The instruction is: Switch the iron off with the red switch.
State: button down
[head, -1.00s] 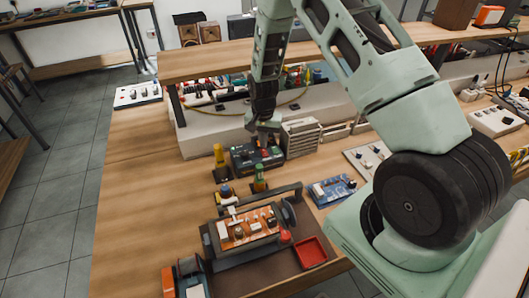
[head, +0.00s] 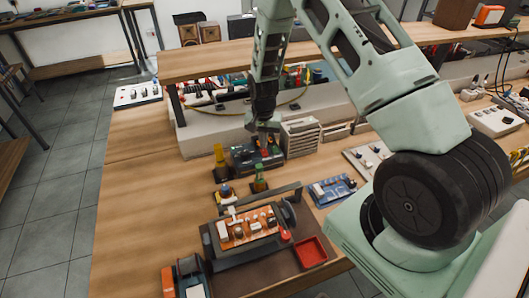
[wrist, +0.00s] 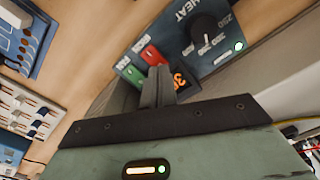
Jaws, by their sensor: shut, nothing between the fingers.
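The iron's control box (head: 243,158) is a dark unit on the bench in the head view, in front of the shelf. In the wrist view its blue-grey panel (wrist: 197,32) carries the word HEAT, a black dial (wrist: 204,27), a lit green lamp (wrist: 238,46) and an orange display (wrist: 180,77), partly hidden by my fingers. The red switch (wrist: 152,55) sits beside a green switch (wrist: 132,73). My gripper (head: 263,129) is shut and empty above the box; in the wrist view its fingertips (wrist: 157,69) appear just beside the red switch. Contact cannot be told.
A slatted grey stack (head: 301,138) stands close right of the box. The shelf (head: 215,66) edge is close behind my arm. The bench's left part is clear.

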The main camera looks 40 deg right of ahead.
aim_at(263, 150)
jog(key=shift+f+b, duration=0.6)
jog(key=shift+f, duration=0.3)
jog(key=shift+r, duration=0.15)
jog(key=shift+r+p, duration=2.35)
jog(key=shift+r, duration=1.1)
